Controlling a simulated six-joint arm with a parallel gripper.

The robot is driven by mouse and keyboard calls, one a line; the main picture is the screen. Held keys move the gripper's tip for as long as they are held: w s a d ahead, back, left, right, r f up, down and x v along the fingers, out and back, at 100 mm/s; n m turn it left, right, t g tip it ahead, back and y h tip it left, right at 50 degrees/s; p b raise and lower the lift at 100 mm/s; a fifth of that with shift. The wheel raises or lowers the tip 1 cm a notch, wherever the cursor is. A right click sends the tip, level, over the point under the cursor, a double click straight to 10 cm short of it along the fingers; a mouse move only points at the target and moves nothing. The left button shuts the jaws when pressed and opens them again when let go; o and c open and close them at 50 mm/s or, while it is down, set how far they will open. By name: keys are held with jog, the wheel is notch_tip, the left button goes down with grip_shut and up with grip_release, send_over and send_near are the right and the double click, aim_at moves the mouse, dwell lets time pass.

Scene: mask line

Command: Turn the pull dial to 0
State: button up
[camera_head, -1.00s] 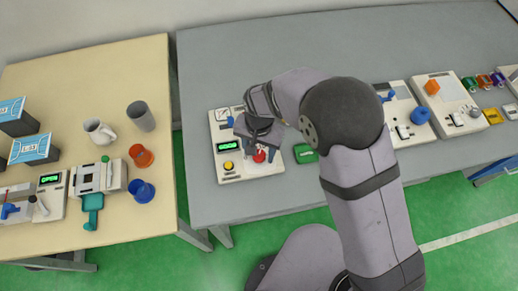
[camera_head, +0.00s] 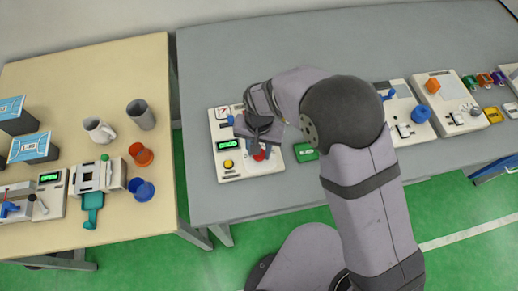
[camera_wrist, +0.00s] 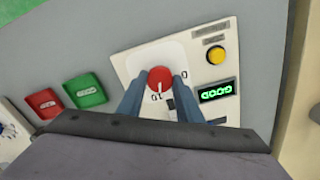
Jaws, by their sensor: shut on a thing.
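The pull dial is a round red knob (camera_wrist: 160,77) with a white pointer line, on a white plate of a cream panel (camera_wrist: 125,60). In the wrist view the pointer faces toward my gripper, near small printed marks too small to read surely. My gripper (camera_wrist: 161,81) has its two blue fingers on either side of the knob, shut on it. In the head view my gripper (camera_head: 260,148) is over the panel's lower right, and the red knob (camera_head: 259,155) is partly hidden by the fingers.
The panel also carries a yellow button (camera_wrist: 217,55), a lit green display (camera_wrist: 216,92) and a small gauge (camera_head: 222,113). Red (camera_wrist: 44,103) and green (camera_wrist: 86,90) blocks lie beside the panel. More devices stand to the right on the grey table (camera_head: 300,50).

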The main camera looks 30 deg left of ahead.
jog(key=n+b, duration=0.1)
jog(key=n, duration=0.8)
jog(key=shift+n, duration=0.3)
jog(key=n, duration=0.4)
jog(key=shift+n+b, duration=0.3)
jog(key=shift+b, duration=0.1)
jog(key=shift+n, duration=2.2)
jog(key=o, duration=1)
jog(key=shift+o, duration=0.2)
